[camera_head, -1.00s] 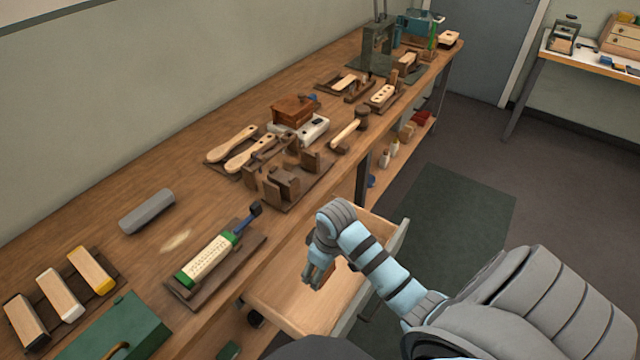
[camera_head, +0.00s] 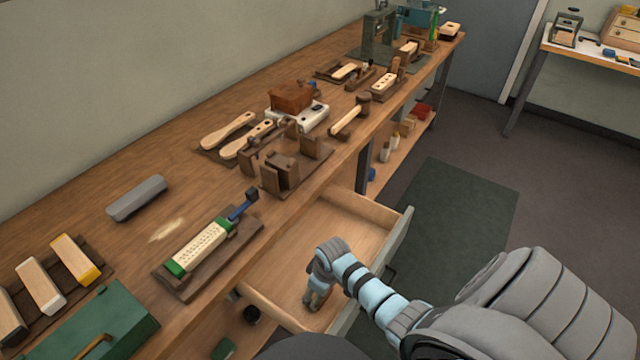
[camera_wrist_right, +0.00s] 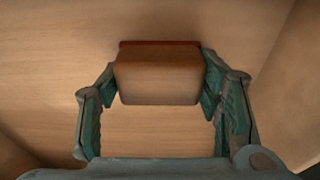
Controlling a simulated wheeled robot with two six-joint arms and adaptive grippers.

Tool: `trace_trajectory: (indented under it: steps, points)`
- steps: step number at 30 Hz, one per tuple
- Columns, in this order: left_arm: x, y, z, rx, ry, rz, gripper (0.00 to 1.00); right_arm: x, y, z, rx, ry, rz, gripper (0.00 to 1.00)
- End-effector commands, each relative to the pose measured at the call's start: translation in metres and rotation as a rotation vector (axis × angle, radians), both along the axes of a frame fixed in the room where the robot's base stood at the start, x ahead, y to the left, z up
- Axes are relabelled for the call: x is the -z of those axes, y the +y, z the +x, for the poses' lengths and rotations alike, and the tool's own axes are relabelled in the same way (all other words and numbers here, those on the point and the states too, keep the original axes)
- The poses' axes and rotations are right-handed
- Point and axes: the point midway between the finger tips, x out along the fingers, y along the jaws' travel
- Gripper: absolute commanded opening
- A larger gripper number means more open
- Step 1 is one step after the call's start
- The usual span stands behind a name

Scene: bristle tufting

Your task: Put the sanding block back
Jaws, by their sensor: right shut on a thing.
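My right gripper (camera_head: 314,302) is down inside the open drawer (camera_head: 345,225), near its front left part. In the right wrist view, its fingers (camera_wrist_right: 160,100) are closed on the two sides of a wooden block with a dark red edge (camera_wrist_right: 158,80), the sanding block. The block is over the bare drawer floor (camera_wrist_right: 60,60); I cannot tell whether it touches it. In the head view the gripper mostly hides the block. My left gripper is not in view.
The drawer is otherwise bare where it shows. The workbench (camera_head: 120,235) above holds a grey bar (camera_head: 137,198), a green-ended brush jig (camera_head: 205,243), a green box (camera_head: 95,325) and wooden brush handles (camera_head: 230,130). A dark mat (camera_head: 455,215) lies on the floor.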

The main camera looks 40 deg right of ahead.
Motion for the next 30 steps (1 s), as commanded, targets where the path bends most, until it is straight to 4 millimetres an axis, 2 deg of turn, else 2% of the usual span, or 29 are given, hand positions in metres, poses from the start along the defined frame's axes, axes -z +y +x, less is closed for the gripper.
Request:
trace_trajectory:
  steps: [1,2,5,6,15,19,23,27,30]
  points:
    - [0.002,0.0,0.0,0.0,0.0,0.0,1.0,0.002,0.0,0.0,0.0,0.0,0.0,0.19]
    - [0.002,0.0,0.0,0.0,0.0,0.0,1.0,0.003,0.0,0.0,0.0,0.0,0.0,0.61]
    - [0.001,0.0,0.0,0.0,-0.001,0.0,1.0,0.002,0.0,0.0,0.0,0.0,0.0,0.77]
    - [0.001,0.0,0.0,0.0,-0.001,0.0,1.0,0.002,0.0,0.0,0.0,0.0,0.0,0.79]
    - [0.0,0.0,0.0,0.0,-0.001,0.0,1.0,0.001,0.0,0.0,0.0,0.0,0.0,0.79]
    - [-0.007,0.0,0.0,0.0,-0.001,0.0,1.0,-0.012,0.0,-0.001,-0.001,-0.001,0.0,0.79]
    - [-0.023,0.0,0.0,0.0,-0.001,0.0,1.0,-0.041,-0.002,-0.005,-0.001,-0.001,0.0,0.79]
    - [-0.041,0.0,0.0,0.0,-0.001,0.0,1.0,-0.081,-0.004,-0.01,-0.002,-0.003,-0.002,0.79]
    - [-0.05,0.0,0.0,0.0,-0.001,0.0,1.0,-0.104,-0.005,-0.014,-0.002,-0.002,-0.001,0.79]
